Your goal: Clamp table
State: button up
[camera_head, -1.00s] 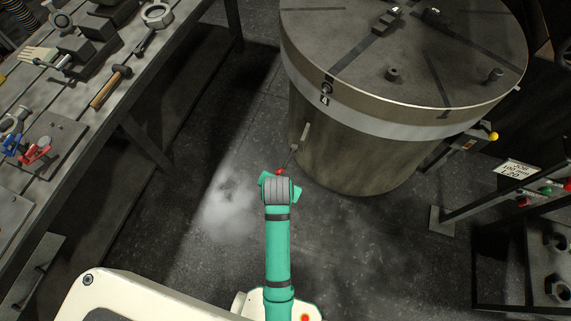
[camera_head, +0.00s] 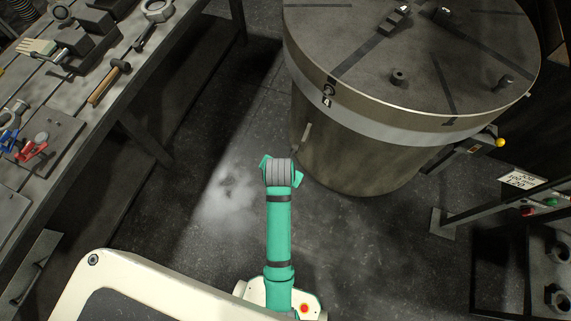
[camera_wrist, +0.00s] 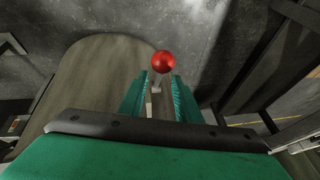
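The round table (camera_head: 365,70) is a large grey drum with slots across its top and a pale band around its rim. A clamp lever (camera_head: 303,136) shows low on the drum's near left side; its lower end is hidden behind my arm in the head view. In the wrist view a red ball knob (camera_wrist: 163,62) stands at the fingertips, with a thin pale rod (camera_wrist: 155,87) in the gap between the fingers. My gripper (camera_wrist: 160,84) is open, one green finger on either side. I cannot tell whether a finger touches the knob.
A workbench (camera_head: 78,140) with tools runs along the left. A lever with a yellow knob (camera_head: 500,142) sticks out at the drum's right. A stand with a white sign (camera_head: 521,180) is at the right. The floor (camera_head: 228,195) between bench and drum is clear.

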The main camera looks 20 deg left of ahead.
jog(key=x, duration=1)
jog(key=shift+w+f, duration=0.25)
jog(key=shift+f, duration=0.05)
jog(key=shift+a, duration=0.1)
grip_shut()
